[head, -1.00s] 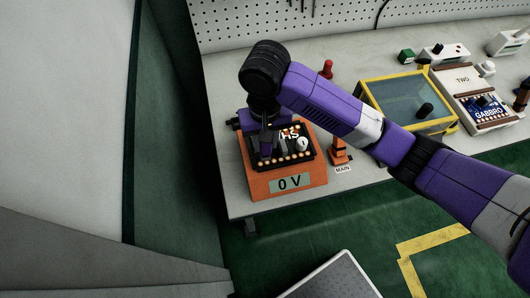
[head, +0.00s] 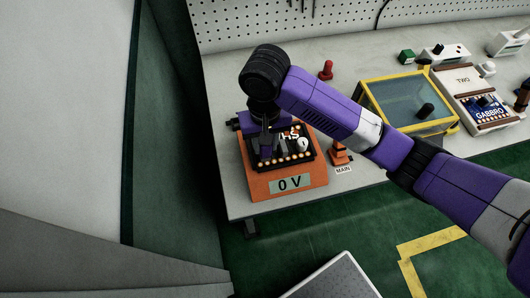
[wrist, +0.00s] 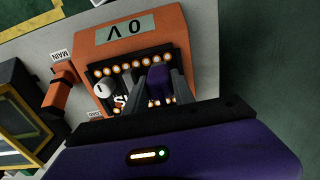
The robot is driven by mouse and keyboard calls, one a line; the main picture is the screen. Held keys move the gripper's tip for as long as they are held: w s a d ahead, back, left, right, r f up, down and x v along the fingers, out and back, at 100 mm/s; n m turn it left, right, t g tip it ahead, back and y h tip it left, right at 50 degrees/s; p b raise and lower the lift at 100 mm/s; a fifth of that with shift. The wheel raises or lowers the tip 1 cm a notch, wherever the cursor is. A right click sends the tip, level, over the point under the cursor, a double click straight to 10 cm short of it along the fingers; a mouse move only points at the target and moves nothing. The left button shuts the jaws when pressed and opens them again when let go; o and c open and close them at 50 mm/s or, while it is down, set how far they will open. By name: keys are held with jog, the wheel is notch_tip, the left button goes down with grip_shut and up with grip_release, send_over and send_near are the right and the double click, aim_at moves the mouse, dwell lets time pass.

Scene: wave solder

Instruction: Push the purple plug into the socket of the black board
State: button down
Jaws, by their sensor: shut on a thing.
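My gripper (wrist: 162,90) points down over the black board (wrist: 112,77) and is shut on the purple plug (wrist: 159,80), which sits between its two grey fingers in the wrist view. In the head view my gripper (head: 266,143) is over the left part of the black board (head: 300,158). The board lies on an orange unit (head: 255,184) whose display (head: 290,184) reads 0 V. Round lit contacts line the board's edges. The socket and the plug's lower end are hidden by the fingers, so I cannot tell how deep the plug sits.
An orange switch post (head: 340,152) labelled MAIN stands right of the unit. A red-topped post (head: 326,70) is behind. A yellow-framed clear box (head: 405,100) and a GABBRO device (head: 485,105) stand farther right. The bench's front edge is just before the unit.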

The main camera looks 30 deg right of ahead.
jog(key=shift+f, duration=0.15)
jog(key=c, duration=1)
grip_release()
jog(key=shift+o, duration=0.2)
notch_tip(320, 180, up, 8)
jog(key=shift+f+p, duration=0.1)
jog(key=shift+p, duration=0.8)
